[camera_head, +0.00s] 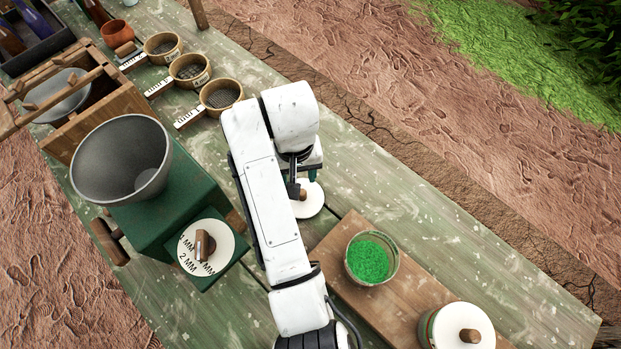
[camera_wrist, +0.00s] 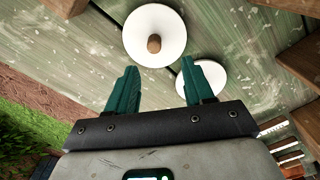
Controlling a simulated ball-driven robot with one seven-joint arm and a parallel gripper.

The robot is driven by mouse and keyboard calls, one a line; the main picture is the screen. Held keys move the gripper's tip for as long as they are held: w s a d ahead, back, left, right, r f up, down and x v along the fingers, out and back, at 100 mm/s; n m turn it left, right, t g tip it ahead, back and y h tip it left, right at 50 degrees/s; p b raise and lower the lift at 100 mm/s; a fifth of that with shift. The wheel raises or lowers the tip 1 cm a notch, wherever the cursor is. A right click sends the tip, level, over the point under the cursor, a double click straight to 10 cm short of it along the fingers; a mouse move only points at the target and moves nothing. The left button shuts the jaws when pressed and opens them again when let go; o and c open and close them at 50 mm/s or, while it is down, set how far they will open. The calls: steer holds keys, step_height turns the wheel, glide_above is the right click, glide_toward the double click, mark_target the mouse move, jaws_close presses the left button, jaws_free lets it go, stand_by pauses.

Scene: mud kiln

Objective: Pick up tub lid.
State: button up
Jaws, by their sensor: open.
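A round white lid (camera_head: 310,205) lies on the green table under my gripper (camera_head: 303,182) in the head view, partly hidden by it. In the wrist view, a white lid with a wooden knob (camera_wrist: 155,20) lies just beyond the fingertips, its knob ahead of the gap between them. A second white disc (camera_wrist: 212,78) lies behind the right finger, which hides part of it; I cannot tell whether it has a knob. My gripper (camera_wrist: 162,72) is open and empty, with green fingers spread apart.
An open tub of green grains (camera_head: 371,260) and a lidded tub (camera_head: 463,328) stand on a wooden board (camera_head: 335,240) at lower right. A green mill with a metal hopper (camera_head: 120,160) and a white dial (camera_head: 190,240) stands left. Several sieves (camera_head: 220,96) lie behind. The table's right side is clear.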

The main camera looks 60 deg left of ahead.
mark_target(302, 191)
steer(key=shift+w+d+f+p, duration=0.1)
steer(key=shift+f+p, duration=0.05)
steer(key=shift+f, duration=1.15)
steer(key=shift+w+d+f+p, duration=0.1)
steer(key=shift+d+f+p, duration=0.1)
steer(key=shift+f, duration=1.15)
steer(key=shift+w+d+f+p, duration=0.1)
steer(key=shift+f+p, duration=0.05)
steer(key=shift+f, duration=1.15)
steer(key=shift+c, duration=0.3)
jaws_close()
